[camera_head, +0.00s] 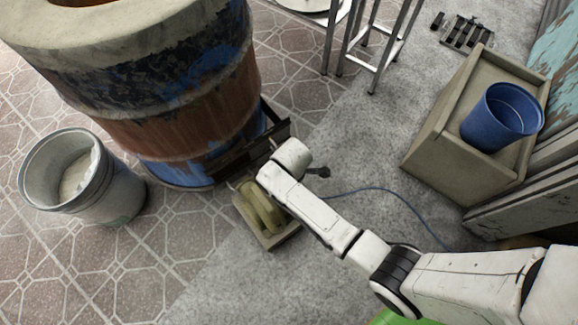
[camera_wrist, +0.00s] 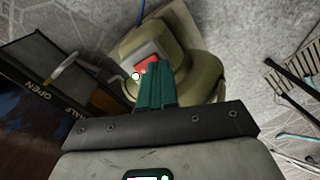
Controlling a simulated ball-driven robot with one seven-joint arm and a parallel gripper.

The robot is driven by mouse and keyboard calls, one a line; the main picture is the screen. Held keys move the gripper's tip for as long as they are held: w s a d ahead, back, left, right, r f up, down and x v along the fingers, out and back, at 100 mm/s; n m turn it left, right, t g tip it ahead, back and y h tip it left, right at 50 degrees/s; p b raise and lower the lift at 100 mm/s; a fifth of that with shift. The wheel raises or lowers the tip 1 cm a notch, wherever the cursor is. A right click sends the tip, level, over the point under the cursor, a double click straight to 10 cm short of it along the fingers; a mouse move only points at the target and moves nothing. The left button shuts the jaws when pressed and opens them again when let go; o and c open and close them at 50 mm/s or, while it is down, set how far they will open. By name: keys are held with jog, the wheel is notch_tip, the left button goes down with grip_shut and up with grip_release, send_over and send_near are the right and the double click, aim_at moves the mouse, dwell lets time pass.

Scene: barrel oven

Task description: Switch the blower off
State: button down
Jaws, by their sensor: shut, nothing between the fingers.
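The blower (camera_wrist: 190,65) is a rounded olive-green housing on the floor. It carries a grey switch box with a red switch (camera_wrist: 147,64) on it, and a small pale round spot beside the switch. My gripper (camera_wrist: 153,77) has its teal fingers shut with nothing between them. The fingertips are just below the red switch in the wrist view and overlap its lower edge. I cannot tell whether they touch it. In the head view the blower (camera_head: 262,210) stands beside the barrel, partly covered by my arm. My fingers and the switch are hidden there.
The barrel oven (camera_head: 180,130) stands at the upper left, with a dark panel marked OPEN and HALF (camera_wrist: 60,85) left of my gripper. A blue cord (camera_head: 395,195) crosses the grey floor. A metal bucket (camera_head: 110,190) and a crate with a blue bucket (camera_head: 490,125) stand apart.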

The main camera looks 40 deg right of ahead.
jog(key=shift+f+b, duration=0.4)
jog(key=shift+f, duration=0.25)
dwell(0.3)
notch_tip(320, 180, up, 7)
jog(key=p, duration=0.7)
jog(key=shift+p, duration=0.4)
dwell(0.4)
